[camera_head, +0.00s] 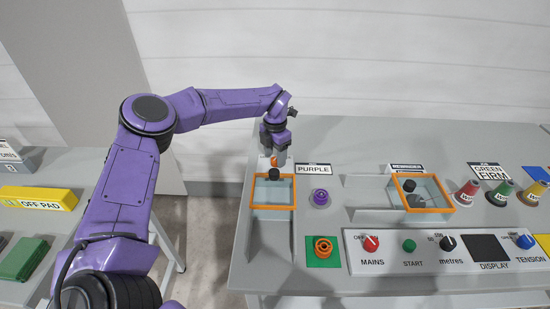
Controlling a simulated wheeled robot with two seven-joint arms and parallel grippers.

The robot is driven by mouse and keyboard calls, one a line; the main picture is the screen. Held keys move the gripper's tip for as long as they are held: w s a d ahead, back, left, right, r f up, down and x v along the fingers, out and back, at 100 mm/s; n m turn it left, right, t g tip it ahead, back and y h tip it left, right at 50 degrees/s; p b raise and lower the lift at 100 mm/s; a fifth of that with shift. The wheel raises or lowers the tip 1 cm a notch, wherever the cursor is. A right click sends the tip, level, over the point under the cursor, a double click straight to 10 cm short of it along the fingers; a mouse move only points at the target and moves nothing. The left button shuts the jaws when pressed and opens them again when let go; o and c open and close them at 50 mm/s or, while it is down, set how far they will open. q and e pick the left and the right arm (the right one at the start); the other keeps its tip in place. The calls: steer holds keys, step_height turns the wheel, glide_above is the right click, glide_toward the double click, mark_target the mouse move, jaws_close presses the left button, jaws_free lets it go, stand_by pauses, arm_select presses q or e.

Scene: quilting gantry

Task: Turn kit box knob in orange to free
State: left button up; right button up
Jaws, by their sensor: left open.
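An orange-framed box with a clear top (273,206) stands at the table's left edge. A small dark knob (274,175) sits at its back edge. A second orange-framed clear box (428,196) stands farther right, with a dark knob (409,186) on its left part. I cannot tell from the labels which is the kit box. My left gripper (274,157) points down just behind and above the left box's knob, open. A small orange spot shows at its fingertips; what it is I cannot tell. My right gripper is out of view.
A control panel (390,265) runs along the front. Several coloured cones (467,193) stand at right. A side table (95,165) is at left, across a gap.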

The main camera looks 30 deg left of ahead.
mark_target(275, 159)
arm_select(q)
step_height(275, 159, up, 9)
steer(key=b, duration=0.1)
steer(key=shift+r, duration=0.15)
stand_by(0.3)
